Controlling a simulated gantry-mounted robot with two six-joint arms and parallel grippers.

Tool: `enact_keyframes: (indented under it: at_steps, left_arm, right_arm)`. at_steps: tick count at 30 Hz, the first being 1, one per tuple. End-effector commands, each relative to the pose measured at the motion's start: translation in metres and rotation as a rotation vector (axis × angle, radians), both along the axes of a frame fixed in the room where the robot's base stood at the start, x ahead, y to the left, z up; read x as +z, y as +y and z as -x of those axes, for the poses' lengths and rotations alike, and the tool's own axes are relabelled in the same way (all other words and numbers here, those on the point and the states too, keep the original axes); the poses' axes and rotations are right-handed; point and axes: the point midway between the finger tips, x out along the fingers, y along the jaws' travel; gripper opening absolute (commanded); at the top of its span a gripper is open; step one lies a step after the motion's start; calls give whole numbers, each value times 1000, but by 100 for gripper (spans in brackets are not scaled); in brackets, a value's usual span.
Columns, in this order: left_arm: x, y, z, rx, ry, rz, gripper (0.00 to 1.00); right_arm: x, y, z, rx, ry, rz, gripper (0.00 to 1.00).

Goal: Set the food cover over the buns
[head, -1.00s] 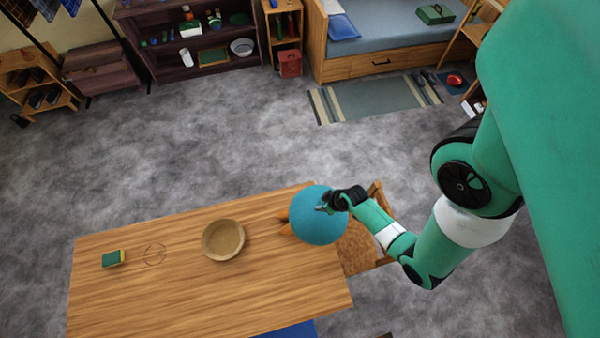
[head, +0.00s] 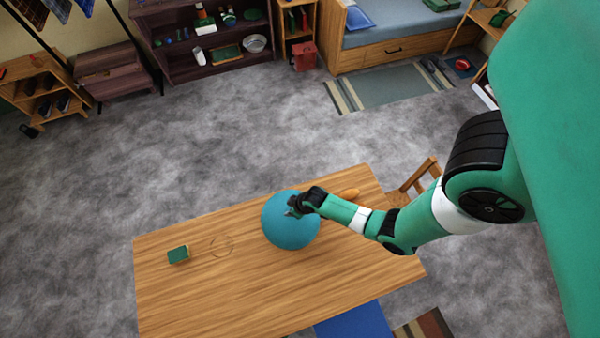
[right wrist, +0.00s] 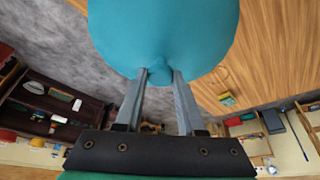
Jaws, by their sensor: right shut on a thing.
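The food cover is a blue-teal dome (head: 290,228) above the wooden table. My right gripper (head: 294,208) is shut on the knob at its top; the right wrist view shows both fingers (right wrist: 160,78) closed around the knob, with the dome (right wrist: 165,35) beyond. The dome hides the spot where the round tan bowl stood. I cannot tell whether its rim touches the table or hangs above it. No buns show clearly. My left gripper is not in view.
The wooden table (head: 330,275) has clear room in front of the dome. A green-and-yellow sponge-like block (head: 178,254) and a thin ring mark (head: 222,246) are to the left. A wooden chair (head: 418,182) stands at the right end, and a blue surface (head: 354,320) at the front.

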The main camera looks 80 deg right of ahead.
Motion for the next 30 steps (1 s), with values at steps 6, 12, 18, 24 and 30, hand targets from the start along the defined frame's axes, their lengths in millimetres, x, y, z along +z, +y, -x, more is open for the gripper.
enact_keyframes:
  at_steps: [6,12,18,24,30]
  left_arm:
    - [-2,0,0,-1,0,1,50]
    - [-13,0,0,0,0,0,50]
    - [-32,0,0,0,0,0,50]
    - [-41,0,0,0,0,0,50]
    - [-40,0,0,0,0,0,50]
  right_arm:
    - [0,7,-6,30,0,1,0]
    - [-11,7,-5,28,0,0,0]
    - [-30,7,-5,28,0,0,0]
    - [-39,7,-5,28,0,1,0]
    - [-38,7,-5,28,0,1,0]
